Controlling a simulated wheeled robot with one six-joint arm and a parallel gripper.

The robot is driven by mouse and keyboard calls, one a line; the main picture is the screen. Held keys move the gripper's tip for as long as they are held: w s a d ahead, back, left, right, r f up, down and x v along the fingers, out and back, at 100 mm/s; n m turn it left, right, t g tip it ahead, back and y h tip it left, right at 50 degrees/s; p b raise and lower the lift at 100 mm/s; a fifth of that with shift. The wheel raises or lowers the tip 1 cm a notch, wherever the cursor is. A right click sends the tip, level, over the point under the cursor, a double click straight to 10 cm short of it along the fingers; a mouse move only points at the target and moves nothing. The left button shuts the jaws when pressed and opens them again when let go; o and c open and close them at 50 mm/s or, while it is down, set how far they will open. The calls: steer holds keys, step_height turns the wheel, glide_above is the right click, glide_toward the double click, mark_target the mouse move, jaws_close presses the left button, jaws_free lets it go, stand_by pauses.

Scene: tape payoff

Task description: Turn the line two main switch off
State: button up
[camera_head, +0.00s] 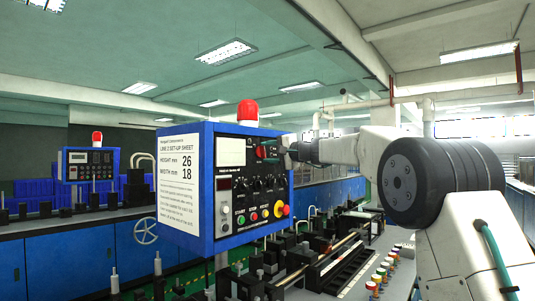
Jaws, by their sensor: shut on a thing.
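The line two control panel (207,190) is a blue box with a "LINE 2 SET-UP SHEET" on its left side. The main switch (261,153) has a red handle and sits at the upper right of the panel's dark front, beside a pale display. My gripper (279,150) reaches in from the right at the switch and is shut on its handle. The fingers are small in this view and partly hide the switch. The handle's exact angle is hard to make out.
Below the switch are several black knobs, coloured push buttons and a red-and-yellow stop button (279,209). A red beacon (248,111) stands on top. Machine benches with rods and coloured knobs (381,275) lie below right. Another blue panel (86,165) stands far left.

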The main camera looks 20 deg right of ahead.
steer(key=n, duration=0.6)
steer(key=shift+f, duration=0.15)
steer(key=shift+n, duration=0.4)
steer(key=o, duration=1)
steer(key=shift+d, duration=0.1)
steer(key=shift+v, duration=3.85)
